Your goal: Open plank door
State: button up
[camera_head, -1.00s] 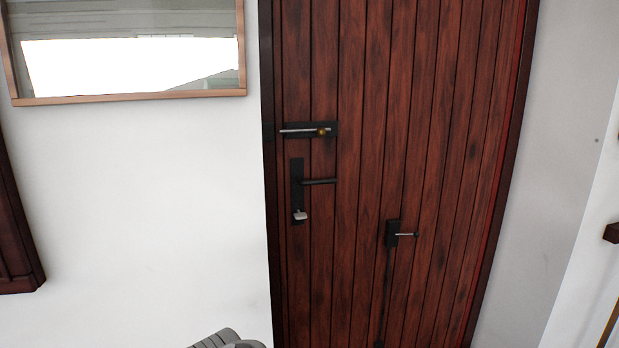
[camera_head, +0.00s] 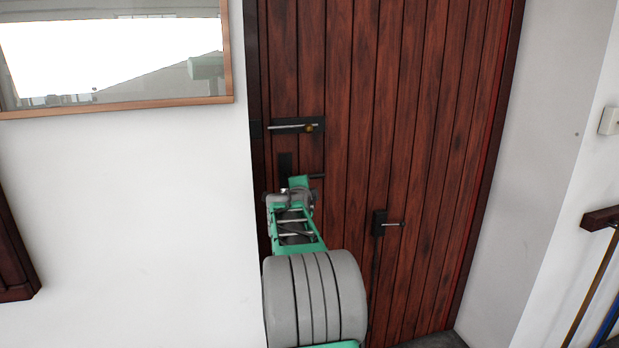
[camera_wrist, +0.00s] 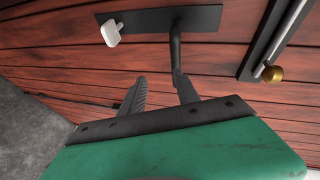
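The dark red plank door (camera_head: 350,80) stands shut in its frame. Its black lever handle (camera_head: 317,176) shows only in part in the head view, behind my arm. In the wrist view the lever (camera_wrist: 176,50) sticks out from a black plate (camera_wrist: 150,19) with a pale thumb-turn (camera_wrist: 111,33). My gripper (camera_wrist: 160,82) is open and empty, with its fingers apart just short of the plate. The lever's end is close to the right fingertip and overlaps it in view; I cannot tell whether they touch. My arm hides the thumb-turn in the head view.
A sliding bolt (camera_head: 290,126) with a brass knob sits above the handle; it also shows in the wrist view (camera_wrist: 272,73). A second bolt (camera_head: 380,222) is lower on the door. A framed window or mirror (camera_head: 120,104) hangs left. A rail with poles (camera_head: 600,217) is right.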

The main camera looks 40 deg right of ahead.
aim_at(310, 177)
jog(key=shift+m+h, duration=0.5)
jog(key=shift+m, duration=0.1)
jog(key=w+d+p, duration=0.1)
jog(key=d, duration=0.1)
jog(key=w+d+p, duration=0.1)
jog(key=w+d, duration=0.1)
jog(key=w+d+r+p, duration=0.1)
jog(key=w+d, duration=0.1)
jog(key=shift+w+d+p, duration=0.1)
jog(key=shift+d+p, duration=0.2)
jog(key=shift+d, duration=0.05)
grip_shut()
jog(key=shift+a, duration=0.1)
dwell(0.5)
